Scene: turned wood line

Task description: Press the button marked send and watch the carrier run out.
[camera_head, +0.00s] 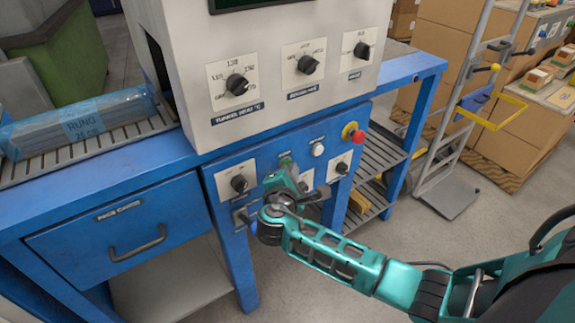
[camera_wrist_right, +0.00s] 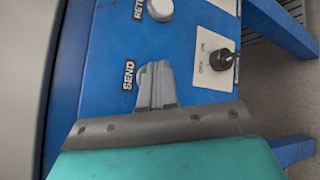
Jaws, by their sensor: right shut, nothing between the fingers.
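The blue control panel carries a SEND label (camera_wrist_right: 128,75) in the right wrist view. My right gripper (camera_wrist_right: 157,82) is shut and empty, with its fingertips right beside that label, over the place of the send button. Only a sliver of green shows at the fingertips there, so the button is mostly hidden. In the head view the right gripper (camera_head: 287,170) reaches up to the panel, just below a small green button (camera_head: 285,160). I cannot tell whether the fingertips touch the button. No carrier can be made out. My left gripper is not in view.
A white button (camera_head: 318,149) sits right of the green one; it also shows in the wrist view (camera_wrist_right: 159,9). A red emergency knob (camera_head: 358,136) and black rotary knobs are close by. A wrapped bundle (camera_head: 82,120) lies on the left rollers. A hand truck (camera_head: 448,190) stands right.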

